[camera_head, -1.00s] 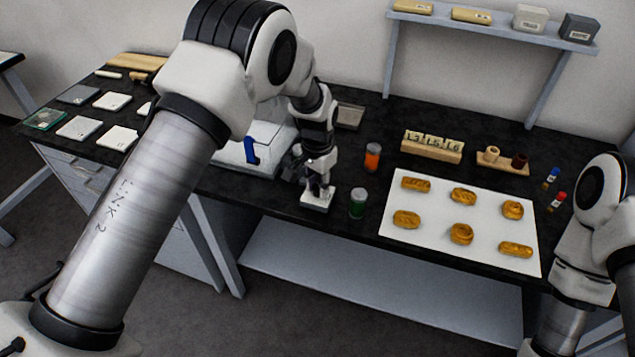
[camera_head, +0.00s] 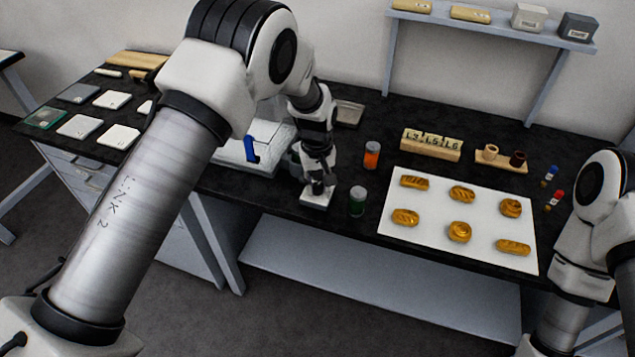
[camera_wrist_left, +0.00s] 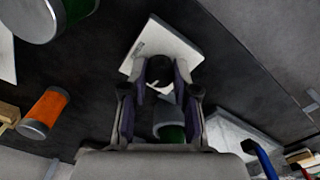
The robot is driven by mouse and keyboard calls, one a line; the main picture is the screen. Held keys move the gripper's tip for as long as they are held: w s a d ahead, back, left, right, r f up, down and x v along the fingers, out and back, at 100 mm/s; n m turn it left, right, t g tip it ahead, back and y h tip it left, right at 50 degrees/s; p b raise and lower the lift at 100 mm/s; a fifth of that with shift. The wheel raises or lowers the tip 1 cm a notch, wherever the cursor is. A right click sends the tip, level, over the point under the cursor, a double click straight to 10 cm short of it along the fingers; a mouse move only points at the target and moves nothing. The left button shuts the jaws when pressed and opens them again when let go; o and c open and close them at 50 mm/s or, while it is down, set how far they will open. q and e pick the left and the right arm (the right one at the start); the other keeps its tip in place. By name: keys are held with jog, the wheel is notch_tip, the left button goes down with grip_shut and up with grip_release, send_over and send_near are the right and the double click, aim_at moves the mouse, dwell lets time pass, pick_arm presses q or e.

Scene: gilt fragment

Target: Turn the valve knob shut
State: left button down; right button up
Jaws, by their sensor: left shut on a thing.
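The valve knob (camera_wrist_left: 160,70) is dark and round with a light pointer mark. It sits on a white square plate (camera_wrist_left: 185,50) at the front edge of the black bench; the plate also shows in the head view (camera_head: 316,198). My left gripper (camera_wrist_left: 161,82) points down over the plate and is shut on the knob, one finger on each side. In the head view the left gripper (camera_head: 317,184) hides most of the knob. My right arm shows at the right edge, but its gripper is out of view.
A green jar (camera_head: 357,201) and an orange jar (camera_head: 372,155) stand just right of the plate. A blue-handled device (camera_head: 252,148) is behind left. A white sheet (camera_head: 435,215) with several bread pieces lies right. Another green cylinder (camera_wrist_left: 172,132) shows below the fingers.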

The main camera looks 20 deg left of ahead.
aim_at(317, 185)
pick_arm(q)
jog(key=shift+s+f+n, duration=0.15)
jog(key=shift+f+n, duration=0.1)
jog(key=shift+n, duration=0.95)
jog(key=c, duration=1)
grip_release()
jog(key=shift+o, duration=0.6)
jog(key=shift+w, duration=0.2)
jog(key=shift+r, duration=0.15)
notch_tip(317, 185, up, 12)
